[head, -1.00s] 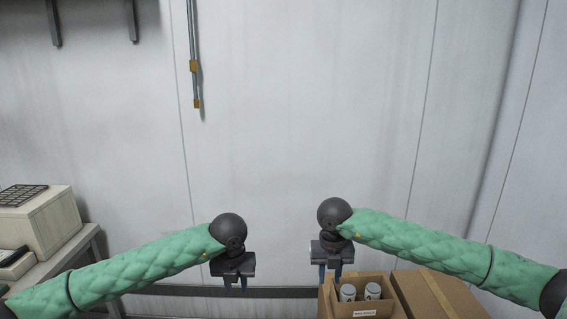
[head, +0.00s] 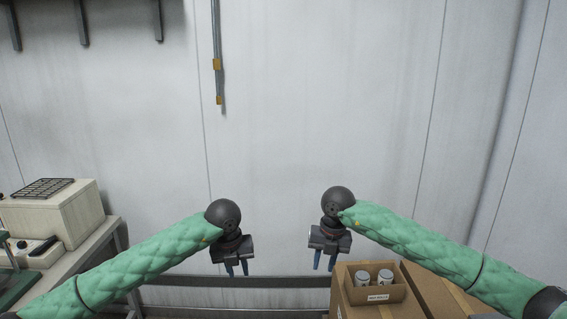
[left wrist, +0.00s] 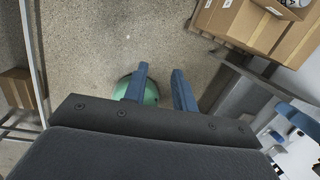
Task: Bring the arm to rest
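My left gripper (head: 237,269) hangs pointing down in front of the white wall in the head view. In the left wrist view its two blue fingers (left wrist: 158,88) stand apart with nothing between them, above the floor. My right gripper (head: 325,262) also hangs pointing down, just left of and above the cardboard box. Its two blue fingers show a gap, and I see nothing held. Both arms are raised, with green padded sleeves, and the grippers are apart from each other.
A small open carton (head: 377,293) with two white-lidded containers sits on a larger cardboard box (head: 425,290) at lower right. A bench (head: 62,262) at left bears a beige machine (head: 55,212). A horizontal rail (head: 270,281) runs low along the wall. In the left wrist view the floor (left wrist: 110,40) is largely clear.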

